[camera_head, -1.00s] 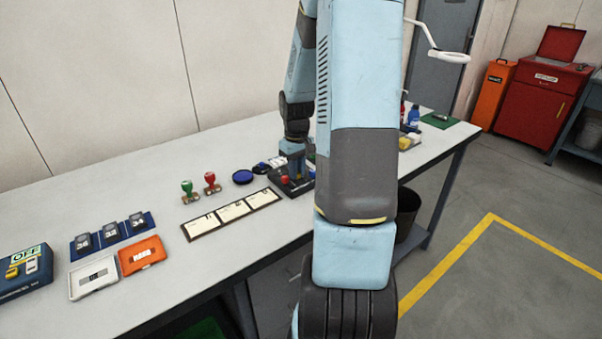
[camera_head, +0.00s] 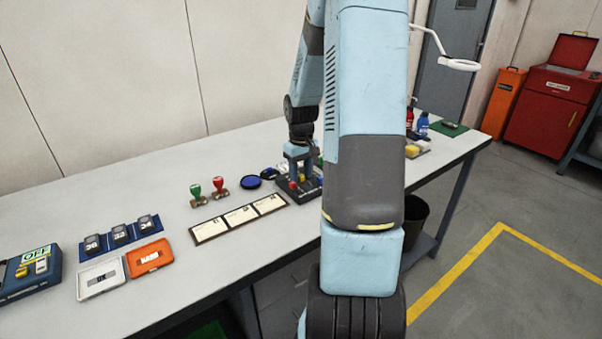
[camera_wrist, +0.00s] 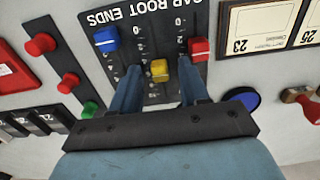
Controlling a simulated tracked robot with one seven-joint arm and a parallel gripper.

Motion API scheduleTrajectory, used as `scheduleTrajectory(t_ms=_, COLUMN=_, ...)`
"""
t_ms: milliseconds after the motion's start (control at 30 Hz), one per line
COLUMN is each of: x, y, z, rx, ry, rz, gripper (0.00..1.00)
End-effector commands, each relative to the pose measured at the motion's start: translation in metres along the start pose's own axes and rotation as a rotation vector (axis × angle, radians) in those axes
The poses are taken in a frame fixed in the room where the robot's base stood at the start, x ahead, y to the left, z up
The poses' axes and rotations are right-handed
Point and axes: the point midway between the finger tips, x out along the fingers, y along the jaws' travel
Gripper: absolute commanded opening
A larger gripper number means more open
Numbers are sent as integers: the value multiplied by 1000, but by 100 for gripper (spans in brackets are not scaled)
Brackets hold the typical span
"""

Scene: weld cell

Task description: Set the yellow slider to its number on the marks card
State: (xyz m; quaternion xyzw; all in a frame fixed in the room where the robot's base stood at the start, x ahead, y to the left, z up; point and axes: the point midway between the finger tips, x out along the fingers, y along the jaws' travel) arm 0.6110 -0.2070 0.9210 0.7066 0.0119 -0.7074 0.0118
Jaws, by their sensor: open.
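The dark slider board (camera_head: 284,196) lies on the bench under my gripper. In the wrist view the board (camera_wrist: 150,18) shows upside-down lettering, scale marks and three knobs. The yellow slider knob (camera_wrist: 160,70) sits between the blue knob (camera_wrist: 106,38) and the red knob (camera_wrist: 200,48), farther down its scale than either. My gripper (camera_wrist: 160,77) is open, one finger on each side of the yellow knob; I cannot tell whether they touch it. Three cards in a frame (camera_head: 238,217) lie left of the board. I cannot tell which is the marks card; their text is too small.
Green and red stamps (camera_head: 207,190) and a blue round pad (camera_head: 251,182) stand behind the cards. In the wrist view a dark strip with red and green knobs (camera_wrist: 68,83) lies close to the left finger. White and orange trays (camera_head: 148,258) lie further left.

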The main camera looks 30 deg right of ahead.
Motion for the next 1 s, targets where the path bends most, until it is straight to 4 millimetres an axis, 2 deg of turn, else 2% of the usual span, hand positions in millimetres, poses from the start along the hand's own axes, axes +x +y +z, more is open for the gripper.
scheduleTrajectory(t_ms=167, x=-17, y=1, z=-1, rx=1, ry=3, rz=3, gripper=45)
scheduleTrajectory(t_ms=700, x=-116, y=0, z=-1, rx=0, ry=3, rz=2, gripper=45)
scheduleTrajectory(t_ms=1000, x=-136, y=0, z=-1, rx=0, ry=0, rz=1, gripper=45)
